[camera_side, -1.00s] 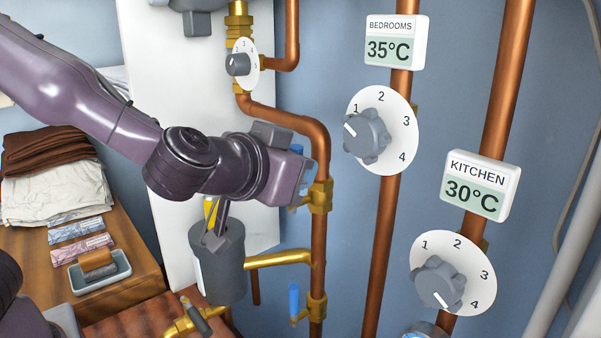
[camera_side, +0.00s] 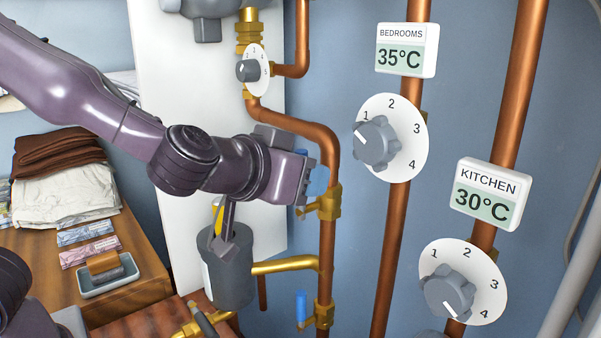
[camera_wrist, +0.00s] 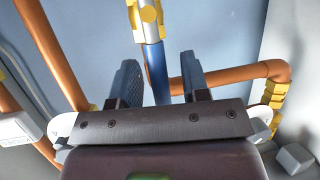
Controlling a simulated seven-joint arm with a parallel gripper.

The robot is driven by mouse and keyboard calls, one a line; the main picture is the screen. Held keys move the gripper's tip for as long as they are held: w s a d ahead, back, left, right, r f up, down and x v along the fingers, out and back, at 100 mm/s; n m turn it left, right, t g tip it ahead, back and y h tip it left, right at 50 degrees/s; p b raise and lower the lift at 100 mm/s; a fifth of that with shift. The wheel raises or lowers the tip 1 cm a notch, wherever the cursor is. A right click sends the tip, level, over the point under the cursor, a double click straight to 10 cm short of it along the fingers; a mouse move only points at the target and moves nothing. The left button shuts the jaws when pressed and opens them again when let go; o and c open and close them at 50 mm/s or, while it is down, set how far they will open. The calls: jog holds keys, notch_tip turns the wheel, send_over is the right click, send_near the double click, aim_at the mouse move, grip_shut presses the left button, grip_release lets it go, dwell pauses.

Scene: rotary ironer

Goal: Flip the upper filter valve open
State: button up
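The upper filter valve has a brass body (camera_side: 328,203) on the copper pipe, and a blue lever. In the wrist view the blue lever (camera_wrist: 157,72) runs down from the brass fitting (camera_wrist: 148,14) into the space between my two fingers. My gripper (camera_wrist: 160,78) is open, with a finger on each side of the lever and gaps visible. In the side view my gripper (camera_side: 312,180) is at the upper valve and hides much of its lever. The lower valve (camera_side: 323,313) has a blue lever (camera_side: 301,307) that stands upright, beside the pipe.
A grey filter canister (camera_side: 228,275) hangs below my wrist, with a brass pipe (camera_side: 285,265) running to the copper pipe. Two dials, bedrooms (camera_side: 408,150) and kitchen (camera_side: 485,270), are on the right. A wooden table (camera_side: 150,285) with folded laundry is at left.

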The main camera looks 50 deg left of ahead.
jog(key=shift+r, duration=0.1)
jog(key=v, duration=1.3)
jog(key=s+a+f+m+g+h, duration=0.1)
jog(key=s+a+f+g, duration=0.1)
jog(key=a, duration=0.4)
jog(key=s+a+f+m+g+h, duration=0.1)
jog(key=s+a+f+g, duration=0.2)
jog(key=a+f+g, duration=0.2)
jog(key=shift+s+a+g+h, duration=0.2)
jog(key=shift+a+g+h, duration=0.1)
jog(key=shift+a, duration=0.7)
dwell(2.3)
